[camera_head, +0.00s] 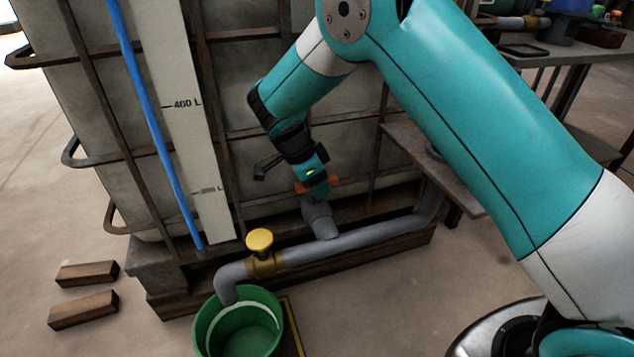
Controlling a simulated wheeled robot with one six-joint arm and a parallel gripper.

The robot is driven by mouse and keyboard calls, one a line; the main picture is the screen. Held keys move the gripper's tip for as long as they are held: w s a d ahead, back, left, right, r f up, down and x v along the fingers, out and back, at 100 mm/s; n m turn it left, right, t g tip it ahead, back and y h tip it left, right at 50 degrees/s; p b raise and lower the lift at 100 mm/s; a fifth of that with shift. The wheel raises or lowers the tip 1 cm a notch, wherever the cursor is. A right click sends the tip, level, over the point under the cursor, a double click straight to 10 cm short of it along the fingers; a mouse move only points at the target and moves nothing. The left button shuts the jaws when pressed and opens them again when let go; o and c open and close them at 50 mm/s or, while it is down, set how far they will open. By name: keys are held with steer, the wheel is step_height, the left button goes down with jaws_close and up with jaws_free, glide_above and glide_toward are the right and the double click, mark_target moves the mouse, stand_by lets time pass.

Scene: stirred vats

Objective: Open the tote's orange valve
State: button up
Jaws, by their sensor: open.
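The tote (285,140) is a pale tank in a rusty metal cage, standing on a wooden pallet. Its orange valve handle (334,181) shows low on the tote's front, above a grey pipe fitting (318,216). My gripper (318,192) points down at the orange handle, in front of it, and covers much of it. Its jaws are open. I cannot tell whether the fingers touch the handle or stand around it.
A grey pipe (350,240) runs along the pallet, with a yellow-knobbed valve (260,241), and ends over a green bucket (240,333). A metal shelf (440,172) stands to the right. Two wooden blocks (84,308) lie on the floor at left. A blue tube (153,110) runs down the tote.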

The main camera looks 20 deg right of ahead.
jaws_close()
steer(key=shift+r+n+p, duration=0.1)
steer(key=shift+n+p, duration=0.3)
steer(key=shift+r+n+t+p, duration=0.1)
steer(key=shift+n+t+p, duration=0.5)
steer(key=shift+n+p, duration=0.4)
steer(key=n+p, duration=0.2)
steer(key=n+t+y+p, duration=0.1)
steer(key=n, duration=0.2)
steer(key=shift+t+p, duration=0.3)
steer(key=shift+p, duration=0.05)
steer(key=n+y+p, duration=0.1)
steer(key=n, duration=0.2)
steer(key=n+t+p, duration=0.1)
steer(key=n+p, duration=0.1)
steer(key=shift+n+y, duration=0.4)
steer(key=n+p, duration=0.1)
steer(key=n, duration=0.1)
steer(key=n+y+p, duration=0.1)
steer(key=n, duration=0.1)
steer(key=shift+t+y, duration=0.3)
steer(key=shift+f+n, duration=0.2)
steer(key=shift+n, duration=0.1)
